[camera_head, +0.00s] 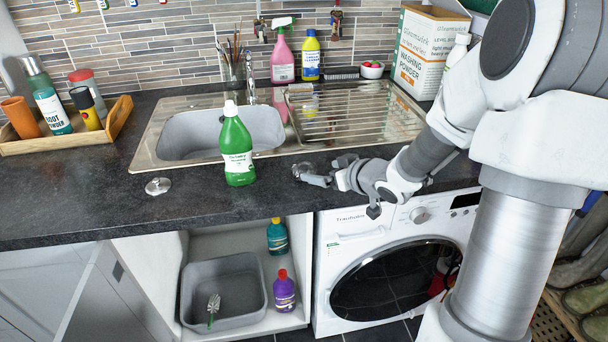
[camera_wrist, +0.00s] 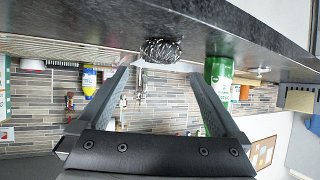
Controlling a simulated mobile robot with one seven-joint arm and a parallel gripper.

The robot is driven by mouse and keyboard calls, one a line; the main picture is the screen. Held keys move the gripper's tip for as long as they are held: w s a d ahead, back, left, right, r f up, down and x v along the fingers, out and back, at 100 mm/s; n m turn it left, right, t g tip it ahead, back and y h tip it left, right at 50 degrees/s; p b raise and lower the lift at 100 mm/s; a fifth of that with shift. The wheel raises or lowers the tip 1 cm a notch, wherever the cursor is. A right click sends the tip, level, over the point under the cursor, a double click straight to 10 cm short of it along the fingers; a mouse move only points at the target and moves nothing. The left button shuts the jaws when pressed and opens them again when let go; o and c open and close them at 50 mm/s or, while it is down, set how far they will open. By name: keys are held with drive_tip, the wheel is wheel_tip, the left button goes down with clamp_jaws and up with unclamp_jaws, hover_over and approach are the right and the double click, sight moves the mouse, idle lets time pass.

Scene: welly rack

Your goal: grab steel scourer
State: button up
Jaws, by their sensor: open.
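The steel scourer (camera_wrist: 162,50) is a dark, shiny coil of metal on the worktop in front of the sink. In the head view it is a small grey tangle (camera_head: 301,170) just left of my gripper (camera_head: 326,171). The wrist view is upside down, with the worktop at the top. There my gripper (camera_wrist: 160,78) is open, and the scourer lies at or just beyond the fingertips, roughly centred between them. Nothing is held. Whether a finger touches the scourer is unclear.
A green bottle (camera_head: 237,148) stands left of the scourer, near one finger's line in the wrist view (camera_wrist: 219,72). A metal sink plug (camera_head: 158,186) lies farther left. The sink and drainer (camera_head: 360,110) are behind. The worktop's front edge is close, above the washing machine (camera_head: 385,260).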

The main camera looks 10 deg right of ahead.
sight(305, 166)
drive_tip(key=b+x, duration=0.1)
drive_tip(key=x, duration=0.3)
drive_tip(key=b+x, duration=0.1)
drive_tip(key=x, duration=0.4)
drive_tip(key=shift+w+a+r, duration=0.15)
drive_tip(key=shift+w, duration=0.15)
drive_tip(key=c, duration=1.1)
drive_tip(key=shift+o, duration=0.2)
drive_tip(key=shift+r, duration=0.15)
